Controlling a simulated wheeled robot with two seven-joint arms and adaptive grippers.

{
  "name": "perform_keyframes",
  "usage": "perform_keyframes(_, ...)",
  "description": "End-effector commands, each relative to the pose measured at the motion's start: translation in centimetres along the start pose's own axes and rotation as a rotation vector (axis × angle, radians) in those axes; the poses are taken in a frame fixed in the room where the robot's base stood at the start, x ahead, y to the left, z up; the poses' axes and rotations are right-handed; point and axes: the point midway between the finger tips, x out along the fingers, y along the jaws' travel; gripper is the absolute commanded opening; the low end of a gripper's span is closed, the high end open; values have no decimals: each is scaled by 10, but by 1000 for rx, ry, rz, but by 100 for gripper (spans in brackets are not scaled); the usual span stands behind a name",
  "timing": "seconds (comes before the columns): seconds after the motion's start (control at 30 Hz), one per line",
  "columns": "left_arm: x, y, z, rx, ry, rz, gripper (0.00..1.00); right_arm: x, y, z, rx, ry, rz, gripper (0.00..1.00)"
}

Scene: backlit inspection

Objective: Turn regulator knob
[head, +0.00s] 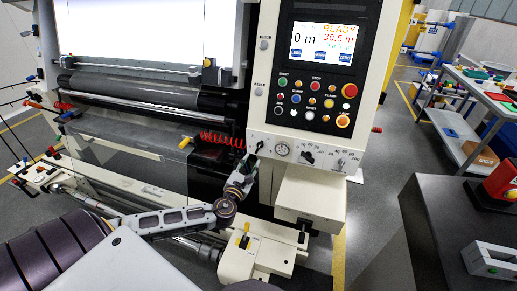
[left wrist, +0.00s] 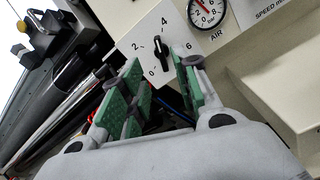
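The regulator knob (head: 259,147) is a small black pointer knob at the left end of the control panel's lower strip. In the left wrist view the knob (left wrist: 153,56) sits on a white plate marked 0, 2, 4 and 6. My left gripper (head: 247,164) is just below the knob in the head view. In the left wrist view its green-padded fingers (left wrist: 161,66) are open. The knob shows between the fingertips, with gaps to both sides; I cannot tell how deep it sits between them. My right gripper is not in view.
The round AIR gauge (head: 282,149) is right of the knob, and a speed knob (head: 307,157) is farther right. Buttons (head: 310,103) and a lit screen (head: 322,43) are above. A cream box (head: 311,197) juts out below.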

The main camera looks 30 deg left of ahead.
Motion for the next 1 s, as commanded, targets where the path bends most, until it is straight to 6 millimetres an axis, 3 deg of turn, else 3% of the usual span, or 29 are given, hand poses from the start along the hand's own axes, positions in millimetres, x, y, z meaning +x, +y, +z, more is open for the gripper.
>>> perform_keyframes(1.0,80,0,0,0,1,1,31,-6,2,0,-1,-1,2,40)
